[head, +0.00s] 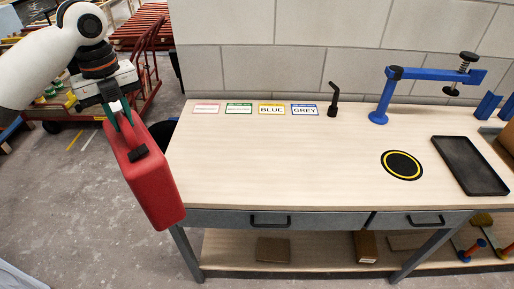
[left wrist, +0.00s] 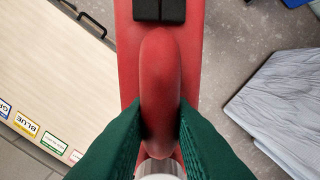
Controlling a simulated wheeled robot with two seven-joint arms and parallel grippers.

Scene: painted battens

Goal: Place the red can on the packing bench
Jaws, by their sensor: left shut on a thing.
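The red can (head: 148,185) is a jerrycan with a black cap, hanging upright but tilted from my left gripper (head: 118,112) at the left end of the packing bench (head: 290,160). Its lower part overlaps the bench's left front corner in the head view; I cannot tell whether they touch. In the left wrist view the green fingers (left wrist: 155,140) of my left gripper close around the red handle (left wrist: 160,85). The bench top shows at the left of that view (left wrist: 50,60). My right gripper is not in view.
Label cards (head: 271,109) lie along the back left of the bench. A black stand (head: 333,98), a blue clamp arm (head: 382,100), a yellow-ringed black disc (head: 402,165) and a black tray (head: 469,165) are also on it. The left and middle top is clear. A red cart (head: 140,75) stands behind left.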

